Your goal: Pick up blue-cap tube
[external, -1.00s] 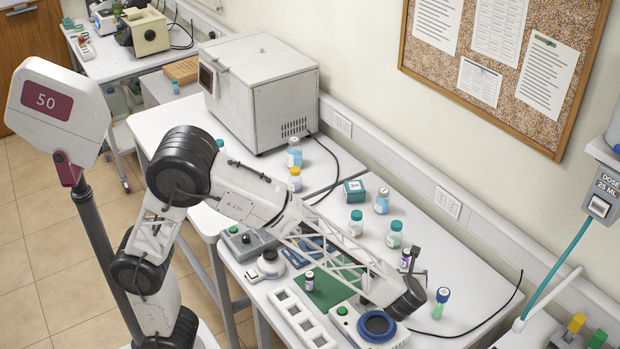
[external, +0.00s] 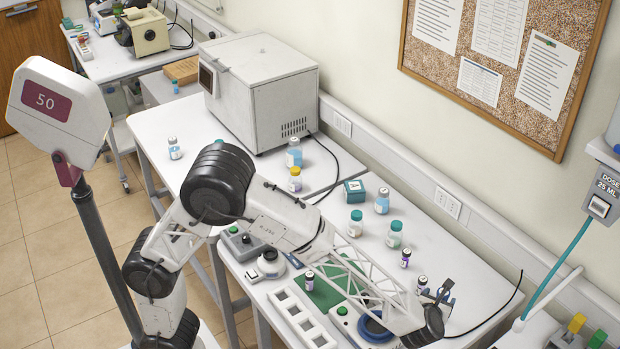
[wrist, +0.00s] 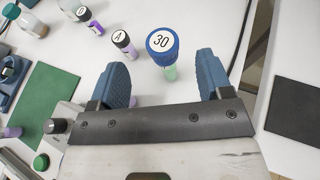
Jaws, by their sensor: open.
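The blue-cap tube (wrist: 171,72) stands in the wrist view with its round blue cap, marked 30, facing the camera and pale green contents below. My gripper (wrist: 162,62) is open, with one blue finger on each side of the tube. The tube appears in the gap near the fingertips, with clear space on both sides. How deep it sits between the fingers I cannot tell. In the external view, my gripper (external: 443,293) is over the right end of the bench and hides most or all of the tube.
More vials stand farther left. A green mat (wrist: 42,95) and a device with a black knob (wrist: 57,126) lie left. A black cable runs behind on the right.

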